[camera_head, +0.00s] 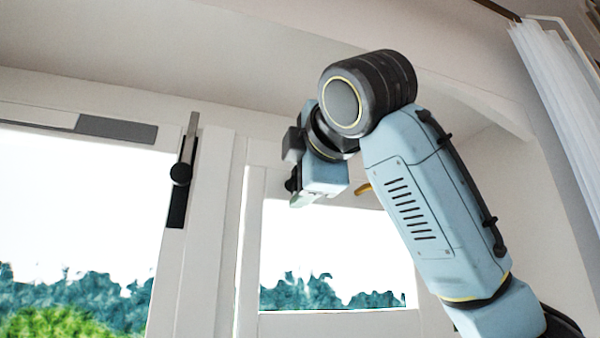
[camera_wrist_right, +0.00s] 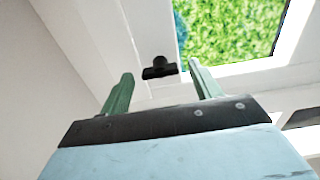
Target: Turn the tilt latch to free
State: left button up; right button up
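A dark latch plate with a round black knob and a grey lever pointing up (camera_head: 180,172) is on the white window post at the left in the head view. In the right wrist view a small black knob on a dark base (camera_wrist_right: 158,68) sits on white framing. I cannot tell if it is the same fitting. My right gripper (camera_head: 303,199) is right of the latch plate in the head view, partly hidden by its wrist. In the wrist view its two green fingers (camera_wrist_right: 160,88) are apart with nothing between them; the knob appears beyond them. My left gripper is not in view.
A grey plate (camera_head: 117,130) lies along the top of the left window frame. A yellow-orange piece (camera_head: 363,187) shows beside my right wrist. A white curtain (camera_head: 560,110) hangs at the right. The space between my gripper and the latch plate looks clear.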

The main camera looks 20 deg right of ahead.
jog(key=s+b, duration=0.5)
jog(key=s, duration=0.8)
jog(key=shift+s+d, duration=0.2)
jog(key=shift+d, duration=0.1)
